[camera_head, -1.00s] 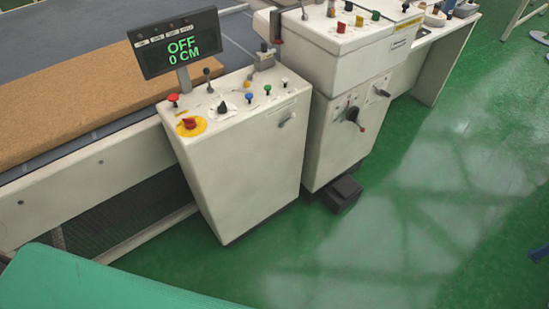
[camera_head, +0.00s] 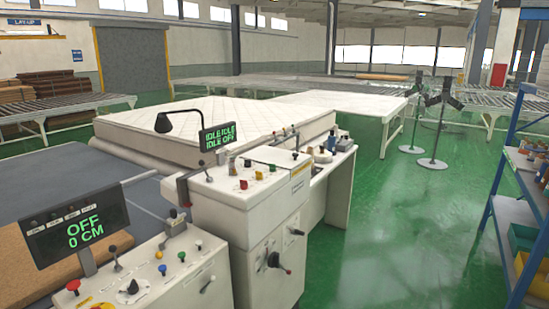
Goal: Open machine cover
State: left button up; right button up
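A white machine cabinet (camera_head: 265,215) with colored knobs and levers on its top stands at the center. A flat top panel with a yellow label (camera_head: 300,170) lies flat on it; I cannot tell which part is the cover. A small display reading "IDLE OFF" (camera_head: 217,138) stands above it. In front, at lower left, is a lower control box (camera_head: 190,280) with colored buttons and a display reading "OFF 0 CM" (camera_head: 75,228). Neither of my grippers is in view.
White mattresses (camera_head: 215,120) lie behind the machine. A blue shelf (camera_head: 515,215) with bins stands at the right edge. Two dark stands (camera_head: 432,160) are on the floor at the right. Green floor (camera_head: 400,240) is clear between machine and shelf.

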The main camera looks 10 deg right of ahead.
aim_at(283, 159)
jog(key=z, duration=0.3)
jog(key=i+l+z, duration=0.2)
jog(key=i+z, duration=0.65)
jog(key=i, duration=0.2)
